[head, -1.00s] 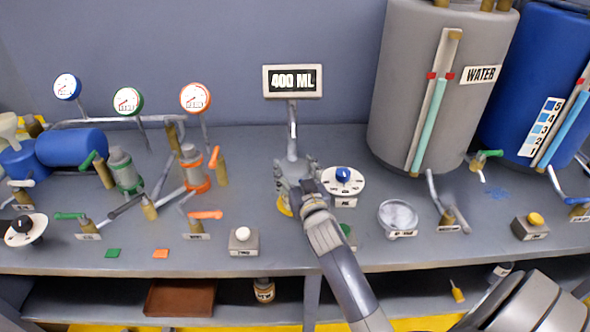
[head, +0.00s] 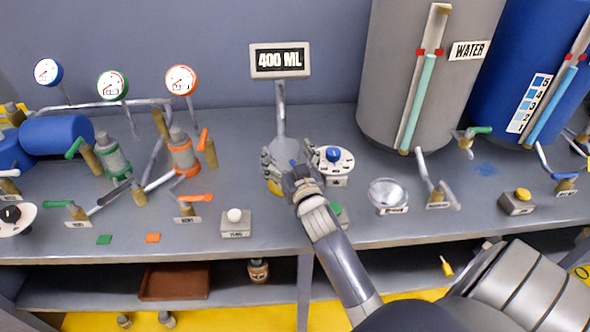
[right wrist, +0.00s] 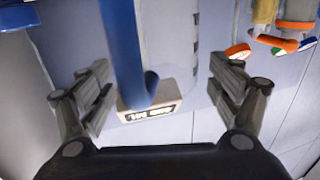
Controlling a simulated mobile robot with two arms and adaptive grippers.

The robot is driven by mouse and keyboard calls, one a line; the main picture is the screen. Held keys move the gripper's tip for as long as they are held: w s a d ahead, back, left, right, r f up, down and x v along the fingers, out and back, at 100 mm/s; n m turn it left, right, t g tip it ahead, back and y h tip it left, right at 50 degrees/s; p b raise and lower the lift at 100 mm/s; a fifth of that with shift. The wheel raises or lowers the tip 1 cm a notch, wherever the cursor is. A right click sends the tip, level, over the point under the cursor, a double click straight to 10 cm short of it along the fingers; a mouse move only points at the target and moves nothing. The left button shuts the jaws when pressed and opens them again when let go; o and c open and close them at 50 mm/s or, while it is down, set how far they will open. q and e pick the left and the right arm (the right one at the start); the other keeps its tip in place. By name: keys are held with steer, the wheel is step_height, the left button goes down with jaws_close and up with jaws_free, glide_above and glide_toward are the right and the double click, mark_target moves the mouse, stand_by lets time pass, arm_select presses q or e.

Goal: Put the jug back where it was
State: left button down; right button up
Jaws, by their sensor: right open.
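The jug is mostly hidden behind my right gripper (head: 287,162) in the head view; a yellowish lower part (head: 275,187) shows under the fingers. It appears to stand on the bench below the "400 ML" display (head: 280,60). In the right wrist view, a blue bar (right wrist: 122,45) that looks like the jug's handle lies between the spread fingers of the right gripper (right wrist: 158,85), with a gap on each side. The right gripper is open. The display also shows there, upside down (right wrist: 150,112). My left gripper is out of view.
A blue-knobbed dial (head: 334,156) stands close right of my gripper. A round dish (head: 388,195) and the grey water tank (head: 390,75) are farther right. A white button box (head: 235,222) and valves with coloured handles are on the left. The bench front between is partly clear.

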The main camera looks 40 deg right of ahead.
steer(key=b+v, duration=0.1)
steer(key=v, duration=0.9)
steer(key=shift+s+r, duration=0.1)
steer(key=shift+s, duration=0.05)
